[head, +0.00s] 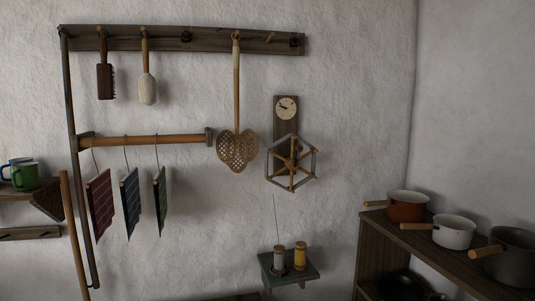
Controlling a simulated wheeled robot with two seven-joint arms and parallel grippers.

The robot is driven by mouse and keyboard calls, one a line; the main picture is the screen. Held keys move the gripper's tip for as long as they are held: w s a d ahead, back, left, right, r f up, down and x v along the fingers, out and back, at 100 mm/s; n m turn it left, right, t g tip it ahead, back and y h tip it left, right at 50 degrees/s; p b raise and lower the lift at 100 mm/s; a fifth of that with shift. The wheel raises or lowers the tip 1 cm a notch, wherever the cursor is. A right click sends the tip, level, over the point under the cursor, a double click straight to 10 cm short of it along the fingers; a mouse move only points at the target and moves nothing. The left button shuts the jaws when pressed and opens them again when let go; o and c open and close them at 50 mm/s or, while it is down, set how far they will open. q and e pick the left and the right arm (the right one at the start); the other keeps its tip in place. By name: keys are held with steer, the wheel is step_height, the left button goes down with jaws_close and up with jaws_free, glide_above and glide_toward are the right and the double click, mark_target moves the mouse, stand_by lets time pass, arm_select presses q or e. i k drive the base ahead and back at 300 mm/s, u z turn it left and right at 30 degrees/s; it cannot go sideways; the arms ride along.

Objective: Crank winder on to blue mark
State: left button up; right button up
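The winder (291,165) is a six-sided frame with wooden spokes, mounted on a dark upright board (285,128) on the white wall. Above it on the board is a round pale dial (286,108) with a dark hand pointing to the left. The dial's marks are too small to read, and I cannot make out a blue mark. The crank handle cannot be told apart clearly from the spokes. A thin thread (275,215) runs below the winder toward a grey-white spool (279,258) beside a yellow spool (300,256). Neither of my grippers shows.
The spools stand on a small green wall shelf (289,280). A carpet beater (237,148) hangs just left of the winder, with brushes and several cloths further left. A wooden shelf with pots (408,205) stands at the right. The wall right of the winder is bare.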

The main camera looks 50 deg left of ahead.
mark_target(292, 163)
steer(key=z, duration=1.8)
steer(key=k, duration=0.1)
steer(key=u, duration=2.85)
steer(key=i, duration=1.15)
steer(key=z, duration=0.45)
